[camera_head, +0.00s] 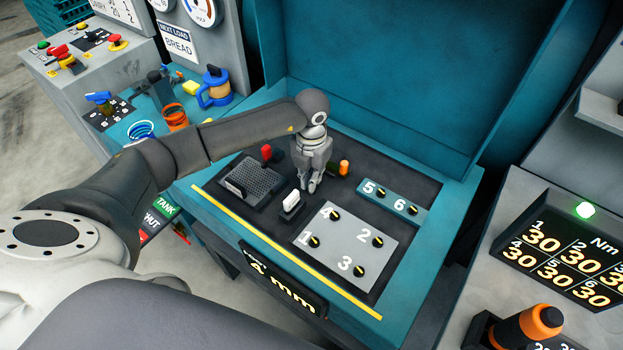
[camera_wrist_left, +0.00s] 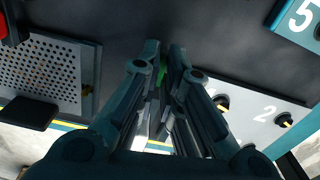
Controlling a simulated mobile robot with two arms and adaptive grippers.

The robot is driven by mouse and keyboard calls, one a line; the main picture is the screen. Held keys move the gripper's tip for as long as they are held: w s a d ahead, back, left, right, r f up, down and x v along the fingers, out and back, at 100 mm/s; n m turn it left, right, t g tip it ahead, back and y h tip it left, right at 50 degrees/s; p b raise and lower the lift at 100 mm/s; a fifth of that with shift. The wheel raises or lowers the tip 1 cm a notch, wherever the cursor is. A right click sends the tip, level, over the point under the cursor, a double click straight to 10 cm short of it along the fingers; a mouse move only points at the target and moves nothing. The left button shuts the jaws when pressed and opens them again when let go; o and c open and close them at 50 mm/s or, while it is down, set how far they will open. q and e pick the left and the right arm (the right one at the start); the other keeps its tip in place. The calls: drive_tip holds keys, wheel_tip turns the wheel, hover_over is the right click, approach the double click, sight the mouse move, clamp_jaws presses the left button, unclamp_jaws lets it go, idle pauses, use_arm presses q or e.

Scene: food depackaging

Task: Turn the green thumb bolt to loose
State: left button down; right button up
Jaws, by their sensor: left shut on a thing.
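My left gripper (camera_head: 312,187) points down at the dark work surface (camera_head: 350,187), between the perforated plate and the numbered plates. In the left wrist view its fingers (camera_wrist_left: 164,48) are close together, shut on a small green piece, the green thumb bolt (camera_wrist_left: 161,74). Only a sliver of the bolt shows between the fingers. In the head view the gripper hides the bolt. How far the bolt is turned cannot be told. My right gripper is not in view.
Close by stand a white-topped lever (camera_head: 291,201), a red knob (camera_head: 266,152) and an orange knob (camera_head: 344,167). A grey plate (camera_head: 340,243) with numbered bolts lies in front, a teal strip (camera_head: 395,204) to the right. A teal panel (camera_head: 400,70) rises behind.

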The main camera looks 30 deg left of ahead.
use_arm(q)
drive_tip(key=n+b, duration=0.1)
drive_tip(key=n, duration=0.3)
drive_tip(key=shift+n, duration=0.3)
drive_tip(key=n, duration=0.5)
drive_tip(key=shift+r, duration=0.1)
drive_tip(key=n, duration=0.4)
drive_tip(key=shift+n, duration=1.5)
drive_tip(key=c, duration=1.6)
unclamp_jaws()
